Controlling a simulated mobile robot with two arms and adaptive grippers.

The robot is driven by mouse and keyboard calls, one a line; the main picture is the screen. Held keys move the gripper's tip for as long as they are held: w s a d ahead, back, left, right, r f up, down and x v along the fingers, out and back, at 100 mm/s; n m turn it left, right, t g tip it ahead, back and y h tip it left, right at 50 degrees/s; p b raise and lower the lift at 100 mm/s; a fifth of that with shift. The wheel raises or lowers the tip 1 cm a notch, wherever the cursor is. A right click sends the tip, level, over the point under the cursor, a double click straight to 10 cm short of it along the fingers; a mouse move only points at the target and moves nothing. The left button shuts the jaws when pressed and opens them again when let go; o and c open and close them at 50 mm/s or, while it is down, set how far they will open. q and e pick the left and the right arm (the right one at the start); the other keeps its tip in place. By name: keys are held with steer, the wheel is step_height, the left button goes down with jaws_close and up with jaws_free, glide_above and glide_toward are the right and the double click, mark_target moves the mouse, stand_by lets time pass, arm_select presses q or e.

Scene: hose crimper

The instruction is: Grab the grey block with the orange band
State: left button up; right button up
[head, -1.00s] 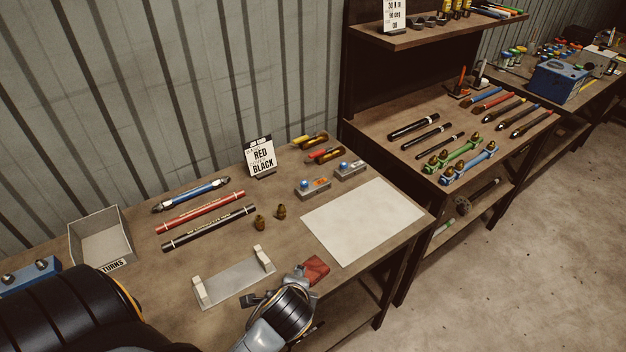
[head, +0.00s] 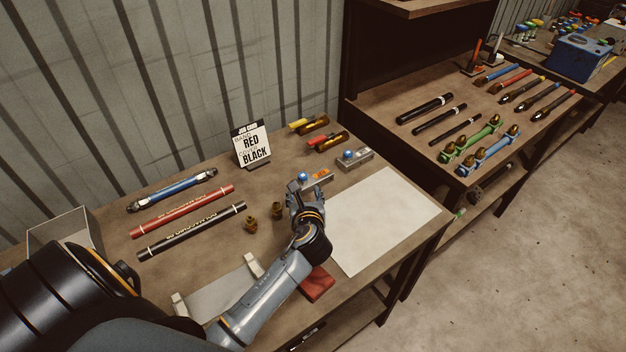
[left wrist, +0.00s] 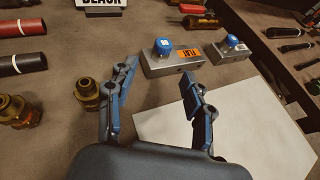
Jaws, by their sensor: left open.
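The grey block with the orange band (head: 322,176) has a blue knob and sits on the near table. My left gripper (head: 303,184) is just in front of it and partly hides it. In the left wrist view the block (left wrist: 165,67) lies just beyond my open fingertips (left wrist: 157,76), its orange label facing me. Nothing is between the fingers. My right gripper is not in view.
A second grey block with a blue knob (head: 354,158) stands just right of it. Two brass fittings (head: 264,218) stand left of my gripper. A white sheet (head: 385,222) lies to the right, and a red block (head: 316,283) lies below my arm. A sign (head: 252,146) stands behind.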

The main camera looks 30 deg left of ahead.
mark_target(303, 181)
arm_select(q)
steer(key=x, duration=0.3)
steer(key=shift+r+p, duration=0.2)
steer(key=shift+p, duration=0.15)
steer(key=x, duration=0.3)
steer(key=shift+w+f, duration=0.15)
steer(key=shift+w, duration=0.05)
steer(key=shift+w+a+f, duration=0.15)
steer(key=shift+w+a, duration=0.05)
steer(key=shift+w, duration=0.05)
steer(key=shift+s, duration=0.1)
steer(key=c, duration=1.1)
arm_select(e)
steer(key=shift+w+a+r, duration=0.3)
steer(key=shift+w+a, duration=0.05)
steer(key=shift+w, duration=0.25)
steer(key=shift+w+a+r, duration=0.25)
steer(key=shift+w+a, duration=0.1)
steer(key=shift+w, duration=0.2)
